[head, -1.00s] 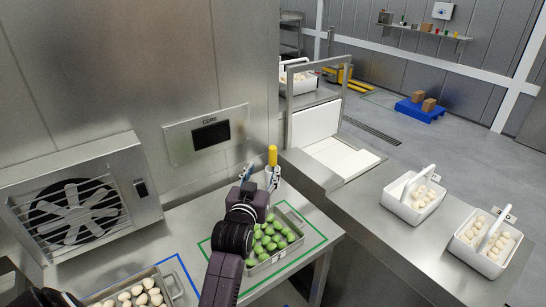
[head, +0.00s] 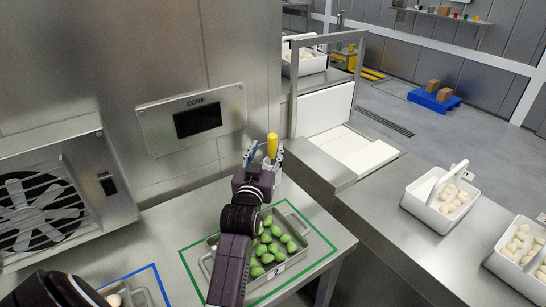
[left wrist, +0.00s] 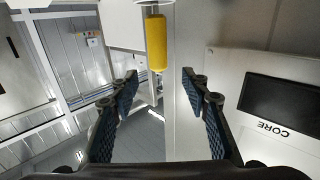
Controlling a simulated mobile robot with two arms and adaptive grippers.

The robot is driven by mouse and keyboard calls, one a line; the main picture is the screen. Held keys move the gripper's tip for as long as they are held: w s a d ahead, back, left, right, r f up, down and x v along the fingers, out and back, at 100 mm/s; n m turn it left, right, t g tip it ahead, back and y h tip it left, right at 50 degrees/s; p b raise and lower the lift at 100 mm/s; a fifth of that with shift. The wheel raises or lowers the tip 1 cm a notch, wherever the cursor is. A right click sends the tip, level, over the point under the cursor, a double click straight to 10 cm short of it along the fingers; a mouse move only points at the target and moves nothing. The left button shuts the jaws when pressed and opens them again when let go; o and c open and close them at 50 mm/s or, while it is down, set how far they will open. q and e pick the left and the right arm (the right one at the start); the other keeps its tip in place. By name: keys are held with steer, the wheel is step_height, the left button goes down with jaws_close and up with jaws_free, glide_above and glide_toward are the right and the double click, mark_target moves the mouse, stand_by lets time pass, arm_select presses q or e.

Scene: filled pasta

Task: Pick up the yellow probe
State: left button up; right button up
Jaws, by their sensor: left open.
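The yellow probe (head: 272,146) stands upright at the back of the steel table, beside the wall, its lower part in a pale holder (head: 277,180) partly hidden by my gripper. In the left wrist view the probe (left wrist: 156,42) appears upside down, hanging from the top edge between the lines of my two fingers. My left gripper (head: 265,157) is open and empty, right at the probe in the head view. Its blue-padded fingertips (left wrist: 160,79) show apart in the wrist view, with no contact on the probe visible. My right gripper is not in view.
A tray of green filled pasta (head: 290,266) sits below my left arm inside a green outline. White baskets (head: 428,218) stand on the right counter.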

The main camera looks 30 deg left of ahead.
mark_target(272, 140)
arm_select(q)
steer(key=shift+x, duration=1.2)
steer(key=p+x, duration=0.2)
steer(key=x, duration=0.2)
steer(key=shift+w+f, duration=0.1)
steer(key=shift+w, duration=0.35)
steer(key=shift+w+a, duration=0.15)
steer(key=shift+w, duration=0.05)
steer(key=shift+f, duration=0.1)
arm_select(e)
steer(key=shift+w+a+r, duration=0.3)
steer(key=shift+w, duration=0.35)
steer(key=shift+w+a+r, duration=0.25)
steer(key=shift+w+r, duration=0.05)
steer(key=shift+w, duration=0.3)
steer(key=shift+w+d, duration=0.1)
arm_select(q)
jaws_close()
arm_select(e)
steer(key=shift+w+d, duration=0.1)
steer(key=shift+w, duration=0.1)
